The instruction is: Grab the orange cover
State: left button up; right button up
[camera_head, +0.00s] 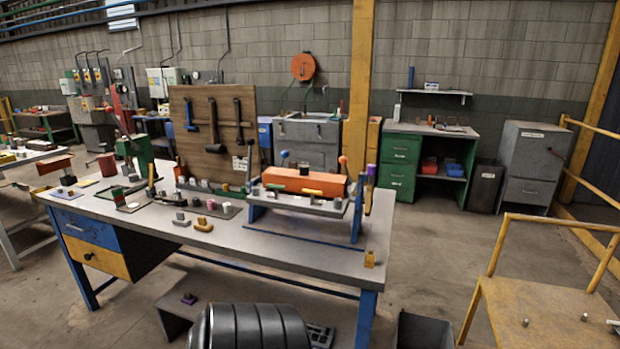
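A long orange block-shaped piece (304,181), which looks like the orange cover, lies on a raised grey rack (285,201) at the right part of the workbench (300,256). A small dark block sits near its top, and a yellow piece lies along its front. Neither of my grippers shows in this view.
A wooden tool board (205,133) with hanging tools stands behind the bench. Small blocks and a green press (141,153) are on the bench. A dark ribbed object (250,327) is at the bottom front.

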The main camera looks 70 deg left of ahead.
aim_at(332, 185)
jog(key=u, duration=0.55)
jog(key=i, duration=0.7)
jog(key=u, duration=0.8)
